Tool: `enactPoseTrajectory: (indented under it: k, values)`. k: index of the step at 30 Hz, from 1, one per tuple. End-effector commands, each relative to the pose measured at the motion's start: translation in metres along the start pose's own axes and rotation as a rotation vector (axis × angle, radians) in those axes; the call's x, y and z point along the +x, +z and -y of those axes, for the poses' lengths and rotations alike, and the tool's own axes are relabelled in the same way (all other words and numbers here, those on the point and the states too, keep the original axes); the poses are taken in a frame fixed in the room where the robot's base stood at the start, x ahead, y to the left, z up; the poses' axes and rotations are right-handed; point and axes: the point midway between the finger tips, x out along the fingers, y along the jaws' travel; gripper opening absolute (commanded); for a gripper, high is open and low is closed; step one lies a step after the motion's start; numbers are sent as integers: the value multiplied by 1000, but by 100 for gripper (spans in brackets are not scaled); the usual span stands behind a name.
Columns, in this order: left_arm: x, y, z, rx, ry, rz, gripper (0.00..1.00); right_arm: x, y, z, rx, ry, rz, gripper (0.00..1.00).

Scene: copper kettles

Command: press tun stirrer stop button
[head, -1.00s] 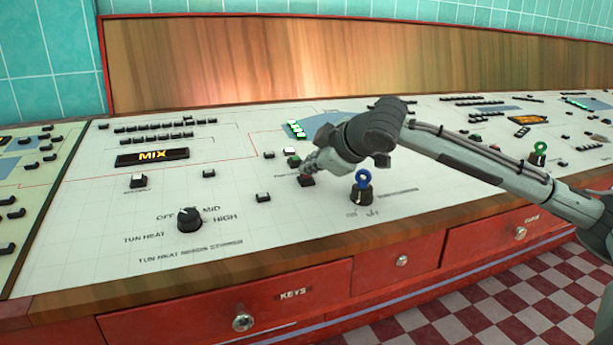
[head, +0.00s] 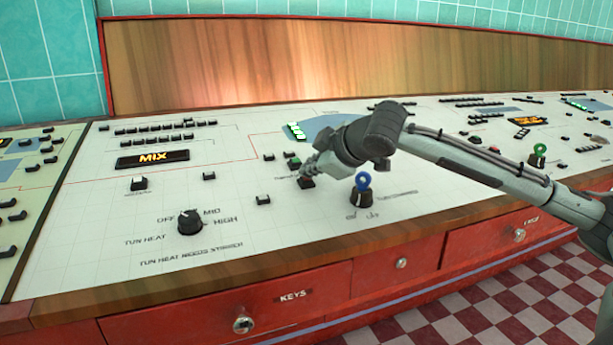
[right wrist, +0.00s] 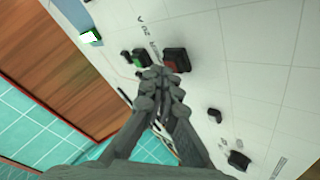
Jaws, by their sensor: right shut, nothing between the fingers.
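The stop button is a dark block with a red top (right wrist: 177,61) in the right wrist view. It also shows in the head view as a dark block (head: 307,183) at the middle of the sloped panel (head: 100,220). My right gripper (head: 308,173) is shut and empty, its fingertips (right wrist: 160,73) right at the button's edge. Whether they touch it I cannot tell. They hide part of the button in the head view. A green button (head: 294,163) sits just behind it, and also shows in the right wrist view (right wrist: 137,62). My left gripper is out of view.
A blue-topped key switch (head: 362,190) stands close to the right of the fingers, partly below my forearm. A black tun heat knob (head: 189,221) and an amber MIX display (head: 153,158) are to the left. Small dark buttons (head: 263,200) stand around.

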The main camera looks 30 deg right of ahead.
Motion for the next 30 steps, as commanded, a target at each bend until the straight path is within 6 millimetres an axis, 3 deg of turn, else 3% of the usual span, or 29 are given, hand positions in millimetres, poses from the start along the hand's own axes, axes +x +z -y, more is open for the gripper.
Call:
enactPoseTrajectory:
  k: [4,17,30]
  values:
    - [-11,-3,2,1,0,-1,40,-7,-6,-6,0,1,0,0]
    - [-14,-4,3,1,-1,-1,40,-9,-7,-7,-1,1,-1,0]
    - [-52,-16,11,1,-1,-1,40,-38,-28,-29,-1,1,0,0]
